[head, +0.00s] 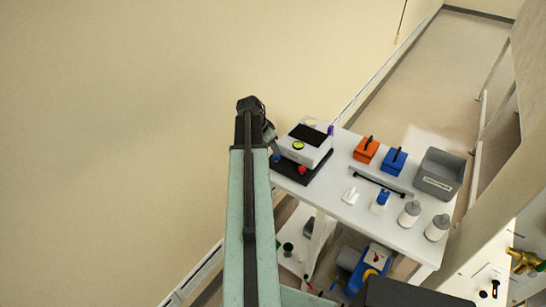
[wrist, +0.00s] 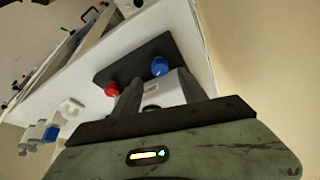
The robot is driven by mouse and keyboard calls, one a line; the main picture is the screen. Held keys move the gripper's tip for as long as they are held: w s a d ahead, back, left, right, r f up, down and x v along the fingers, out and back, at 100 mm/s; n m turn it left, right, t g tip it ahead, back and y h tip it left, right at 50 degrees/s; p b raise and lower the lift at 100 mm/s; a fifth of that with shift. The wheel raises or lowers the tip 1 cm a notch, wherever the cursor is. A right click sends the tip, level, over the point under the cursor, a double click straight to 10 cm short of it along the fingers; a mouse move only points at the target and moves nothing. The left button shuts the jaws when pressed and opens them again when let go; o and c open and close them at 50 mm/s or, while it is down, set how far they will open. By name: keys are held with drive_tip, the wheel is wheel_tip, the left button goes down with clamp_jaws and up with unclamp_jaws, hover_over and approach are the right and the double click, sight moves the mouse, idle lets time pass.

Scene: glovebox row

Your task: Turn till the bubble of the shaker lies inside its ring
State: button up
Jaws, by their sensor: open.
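The shaker (head: 314,148) is a white box with a dark top on a black mat (head: 318,172), at the left end of the white table. A round yellow-green level (head: 298,146) sits on its near face; its bubble is too small to place relative to the ring. A red knob (head: 301,170) and a blue knob (head: 276,158) are at its near corners. In the wrist view, the red knob (wrist: 111,89) and blue knob (wrist: 159,67) show beyond my open gripper (wrist: 160,84). The fingers are apart, with the white shaker body between them in the picture. I cannot tell contact.
On the table (head: 345,213) stand an orange box (head: 366,151), a blue box (head: 394,162), a grey bin (head: 439,174) and two white jars (head: 409,214) with grey lids. A dark bar (head: 378,183) lies mid-table. A lower shelf holds more items.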

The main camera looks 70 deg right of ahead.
sight(275, 157)
drive_tip(key=b+x, duration=0.3)
drive_tip(key=x, duration=0.2)
drive_tip(key=shift+f+b, duration=0.2)
drive_tip(key=shift+b, duration=0.15)
drive_tip(key=shift+r, duration=0.1)
clamp_jaws()
drive_tip(key=shift+n, duration=0.3)
drive_tip(key=shift+s+a+n+t, duration=0.1)
drive_tip(key=shift+n+t, duration=0.2)
drive_tip(key=shift+n, duration=0.3)
drive_tip(key=shift+s+n+t+h, duration=0.15)
drive_tip(key=shift+n+t, duration=0.25)
drive_tip(key=shift+n, duration=0.65)
drive_tip(key=shift+n+t+h, duration=0.15)
drive_tip(key=shift+n+t, duration=0.25)
drive_tip(key=shift+n, duration=0.65)
